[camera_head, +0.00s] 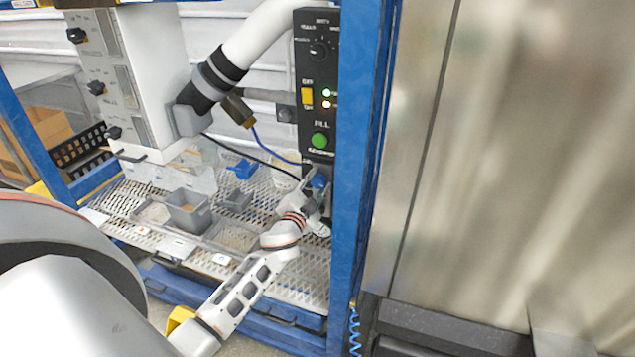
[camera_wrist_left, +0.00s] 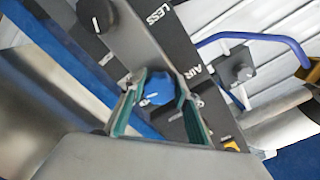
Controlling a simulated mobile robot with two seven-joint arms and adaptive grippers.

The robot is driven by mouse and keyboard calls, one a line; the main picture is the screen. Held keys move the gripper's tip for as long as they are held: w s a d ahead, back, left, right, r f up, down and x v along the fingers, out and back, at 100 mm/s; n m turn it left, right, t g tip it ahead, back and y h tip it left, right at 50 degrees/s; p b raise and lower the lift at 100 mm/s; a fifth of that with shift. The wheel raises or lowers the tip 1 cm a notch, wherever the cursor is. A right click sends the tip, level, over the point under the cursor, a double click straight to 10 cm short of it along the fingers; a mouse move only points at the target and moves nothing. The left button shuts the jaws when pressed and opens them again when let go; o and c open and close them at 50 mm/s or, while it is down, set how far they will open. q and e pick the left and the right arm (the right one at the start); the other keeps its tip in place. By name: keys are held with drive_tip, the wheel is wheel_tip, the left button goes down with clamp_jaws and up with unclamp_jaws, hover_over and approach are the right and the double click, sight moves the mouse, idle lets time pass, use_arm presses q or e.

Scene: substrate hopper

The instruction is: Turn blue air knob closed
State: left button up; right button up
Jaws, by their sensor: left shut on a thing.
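The blue air knob (camera_head: 319,181) is low on the dark control column, just behind the blue post's left side. It also shows in the left wrist view (camera_wrist_left: 158,88), near the "AIR" label, with a pale mark on its face. My left gripper (camera_head: 313,203) reaches it from below and in front. In the left wrist view my left gripper's green-lined fingers (camera_wrist_left: 160,103) stand on either side of the knob, shut on it. The fingers hide part of the knob's sides. My right gripper is not in view.
The black control panel (camera_head: 318,90) with a green button rises above the knob. The blue post (camera_head: 352,170) stands close on the right. Grey bins (camera_head: 188,213) sit on the perforated shelf (camera_head: 290,285) to the left.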

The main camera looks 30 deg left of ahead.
use_arm(q)
drive_tip(key=m, duration=0.6)
drive_tip(key=shift+r, duration=0.1)
drive_tip(key=shift+p, duration=0.3)
idle(0.3)
drive_tip(key=o, duration=1.1)
drive_tip(key=v, duration=1.2)
drive_tip(key=shift+s, duration=0.1)
